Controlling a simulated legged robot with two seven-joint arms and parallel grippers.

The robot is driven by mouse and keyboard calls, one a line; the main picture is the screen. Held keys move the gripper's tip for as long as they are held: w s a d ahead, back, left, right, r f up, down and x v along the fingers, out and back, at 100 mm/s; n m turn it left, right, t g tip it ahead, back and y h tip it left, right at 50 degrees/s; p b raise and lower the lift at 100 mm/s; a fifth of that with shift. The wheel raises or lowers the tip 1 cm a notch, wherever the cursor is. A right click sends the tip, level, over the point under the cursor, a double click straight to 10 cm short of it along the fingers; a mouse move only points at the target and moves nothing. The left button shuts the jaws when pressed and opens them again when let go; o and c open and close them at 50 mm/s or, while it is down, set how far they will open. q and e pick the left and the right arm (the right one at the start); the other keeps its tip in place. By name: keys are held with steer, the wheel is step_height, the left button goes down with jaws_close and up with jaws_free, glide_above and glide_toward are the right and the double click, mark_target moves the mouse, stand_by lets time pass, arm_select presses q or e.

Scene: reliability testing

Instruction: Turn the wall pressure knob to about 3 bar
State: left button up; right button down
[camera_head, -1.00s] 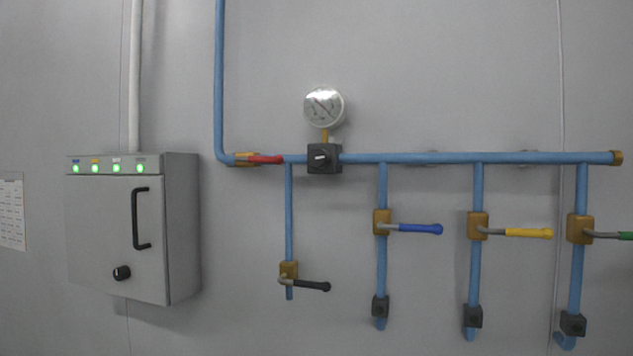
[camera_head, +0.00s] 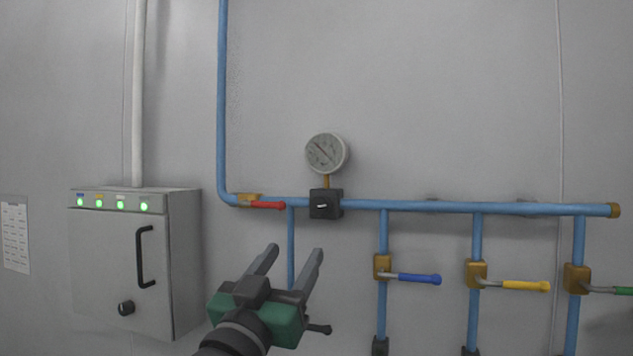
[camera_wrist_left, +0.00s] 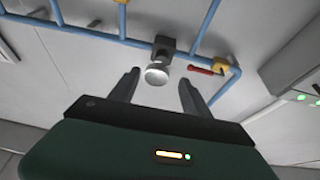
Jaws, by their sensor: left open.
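The pressure knob is a black block (camera_head: 325,204) with a pale pointer on the blue pipe. A round white gauge (camera_head: 326,153) stands above it on a brass stem; its dial is too small to read. My left gripper (camera_head: 294,252) is open and empty, below and a little left of the knob, apart from it. In the left wrist view the knob block (camera_wrist_left: 163,48) and the round gauge (camera_wrist_left: 157,74) show beyond and between the open fingers (camera_wrist_left: 158,84). My right gripper is in neither view.
A red-handled valve (camera_head: 266,205) sits just left of the knob. A black handle (camera_head: 319,329) shows beside my gripper. Blue (camera_head: 418,279), yellow (camera_head: 526,286) and green (camera_head: 622,290) handles lie right. A grey cabinet (camera_head: 110,265) with green lights stands left. The wall above the gauge is bare.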

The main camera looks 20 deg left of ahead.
mark_target(318, 212)
arm_select(q)
steer(key=p+x, duration=0.2)
steer(key=x, duration=0.2)
steer(key=p+x, duration=0.3)
steer(key=x, duration=0.2)
steer(key=p+x, duration=0.3)
steer(key=x, duration=0.2)
steer(key=shift+w+a, duration=0.25)
steer(key=shift+a, duration=0.05)
steer(key=shift+s, duration=0.15)
steer(key=shift+c, duration=0.4)
steer(key=shift+f, duration=0.1)
jaws_close()
